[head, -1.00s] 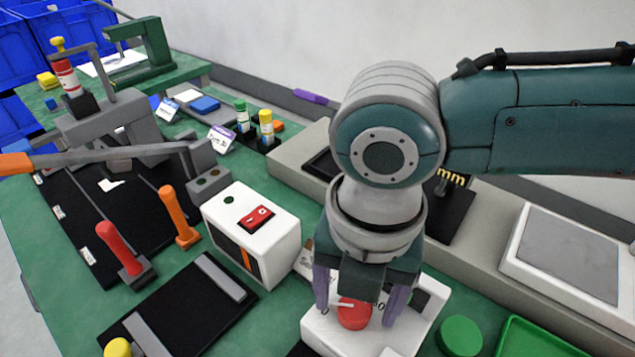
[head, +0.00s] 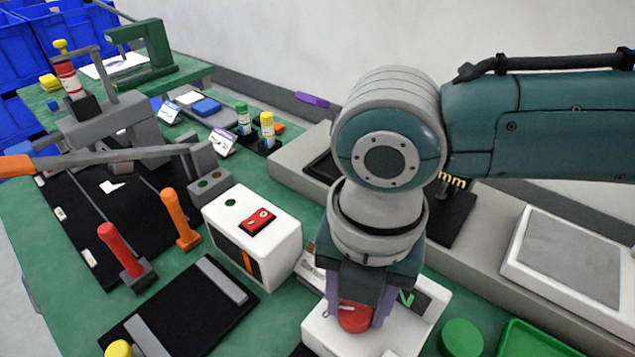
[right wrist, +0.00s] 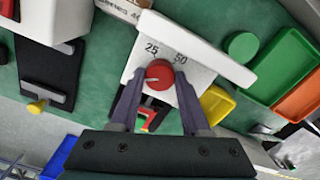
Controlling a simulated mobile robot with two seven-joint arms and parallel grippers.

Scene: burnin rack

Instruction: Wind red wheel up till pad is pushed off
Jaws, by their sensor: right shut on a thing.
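The red wheel (head: 354,318) is a round knob with a pale pointer line, on top of a white box (head: 322,331). My right gripper (head: 356,312) comes down from above, its two purple-grey fingers on either side of the wheel and shut on it. In the right wrist view the red wheel (right wrist: 159,74) sits between the fingertips, its pointer to the left. The numbers 25 and 50 are printed beside it on the white box (right wrist: 205,45). A dark panel with a green mark (head: 407,298) shows behind the fingers. I cannot identify the pad. My left gripper is not in view.
A green round piece (head: 461,338) and a green tray (head: 535,340) stand right of the white box. A white block with a red switch (head: 257,221) stands to the left. A grey-topped scale (head: 570,257) is at the far right. Red and orange handles stand further left.

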